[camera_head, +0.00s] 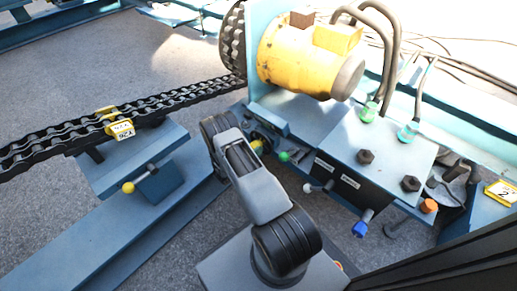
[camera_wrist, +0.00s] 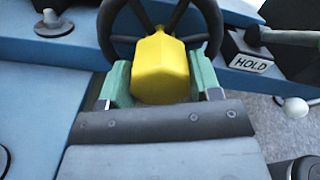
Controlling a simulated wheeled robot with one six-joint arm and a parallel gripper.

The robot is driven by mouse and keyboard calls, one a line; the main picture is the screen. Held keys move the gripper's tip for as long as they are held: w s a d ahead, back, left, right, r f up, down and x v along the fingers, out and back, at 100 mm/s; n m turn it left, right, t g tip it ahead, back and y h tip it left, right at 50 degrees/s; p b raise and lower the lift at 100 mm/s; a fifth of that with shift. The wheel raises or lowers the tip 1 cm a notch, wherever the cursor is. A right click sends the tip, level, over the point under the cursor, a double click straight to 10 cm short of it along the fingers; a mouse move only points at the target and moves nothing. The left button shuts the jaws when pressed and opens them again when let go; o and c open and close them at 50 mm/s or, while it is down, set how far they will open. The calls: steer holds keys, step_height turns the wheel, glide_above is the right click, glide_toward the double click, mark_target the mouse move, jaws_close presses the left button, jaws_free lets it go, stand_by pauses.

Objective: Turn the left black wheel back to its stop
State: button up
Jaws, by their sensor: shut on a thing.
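In the wrist view, a black spoked wheel (camera_wrist: 212,22) fills the top middle, its upper rim cut off by the frame edge. A yellow faceted knob (camera_wrist: 160,66) stands at the wheel's near side, in front of the spokes. My gripper (camera_wrist: 160,82) has its green-tipped fingers on either side of this knob and is shut on it. In the head view my arm hides most of this spot; a small yellow patch (camera_head: 257,147) shows beside it, and the wheel cannot be made out. Whether the wheel is at its stop cannot be told.
A HOLD label (camera_wrist: 251,64) and a white ball-ended lever (camera_wrist: 295,107) are right of the wheel. The head view shows a yellow motor (camera_head: 300,62), a chain (camera_head: 190,95), a green knob (camera_head: 284,156) and a blue knob (camera_head: 360,229). Grey floor lies at left.

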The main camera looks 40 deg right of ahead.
steer(key=o, duration=1.2)
steer(key=shift+o, duration=0.2)
steer(key=shift+a, duration=0.1)
steer(key=s+a+p, duration=0.2)
steer(key=a+p, duration=0.1)
steer(key=a, duration=1)
steer(key=shift+s+a, duration=0.2)
steer(key=shift+o, duration=0.2)
